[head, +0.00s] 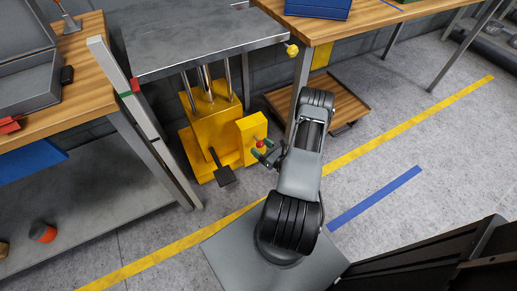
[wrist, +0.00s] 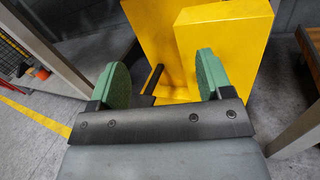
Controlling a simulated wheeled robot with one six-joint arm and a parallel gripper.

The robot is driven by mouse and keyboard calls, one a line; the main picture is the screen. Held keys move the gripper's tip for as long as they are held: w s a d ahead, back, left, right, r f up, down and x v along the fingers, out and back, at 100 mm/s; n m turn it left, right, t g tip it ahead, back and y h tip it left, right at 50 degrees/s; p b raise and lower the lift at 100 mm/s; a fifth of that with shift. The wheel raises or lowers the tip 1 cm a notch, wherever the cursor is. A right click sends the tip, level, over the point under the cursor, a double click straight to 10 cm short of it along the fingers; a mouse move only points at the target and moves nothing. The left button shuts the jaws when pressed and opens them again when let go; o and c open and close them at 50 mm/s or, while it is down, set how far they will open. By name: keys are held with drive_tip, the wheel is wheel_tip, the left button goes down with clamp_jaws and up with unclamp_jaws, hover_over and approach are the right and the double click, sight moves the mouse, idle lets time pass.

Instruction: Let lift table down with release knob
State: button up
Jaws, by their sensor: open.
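The lift table has a grey steel top (head: 205,45), shiny upright posts and a yellow base (head: 207,108) with a black foot pedal (head: 223,173). A yellow box (head: 246,134) stands on its right front; it fills much of the wrist view too (wrist: 225,35). A small red knob (head: 260,144) shows in front of the box, between my gripper's fingers. My gripper (head: 265,151) is open and close to the box. In the wrist view its green pads (wrist: 162,82) stand wide apart, with no knob visible between them. I cannot tell if the fingers touch the knob.
A wooden workbench (head: 90,38) with a grey case stands left, and another bench (head: 350,20) stands right. A low wooden dolly (head: 343,107) sits under the right bench. A yellow knob (head: 292,50) is by the tabletop corner.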

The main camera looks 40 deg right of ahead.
sight(262, 145)
drive_tip(key=s+d+f+m+h+b, duration=0.1)
drive_tip(key=s+d+f+m+h, duration=0.15)
drive_tip(key=f, duration=0.25)
drive_tip(key=s+d+f+m+h+b, duration=0.1)
drive_tip(key=f+m+h, duration=0.1)
drive_tip(key=f+h, duration=0.25)
drive_tip(key=shift+m+y, duration=0.25)
drive_tip(key=shift+y, duration=0.05)
drive_tip(key=w+b, duration=0.1)
drive_tip(key=w, duration=0.3)
drive_tip(key=w+d, duration=0.1)
drive_tip(key=w, duration=0.3)
drive_tip(key=w+b, duration=0.1)
drive_tip(key=w, duration=0.3)
drive_tip(key=shift+w+d+r+b, duration=0.1)
drive_tip(key=shift+w+d+b, duration=0.05)
drive_tip(key=shift+d+b, duration=0.15)
drive_tip(key=shift+c, duration=0.3)
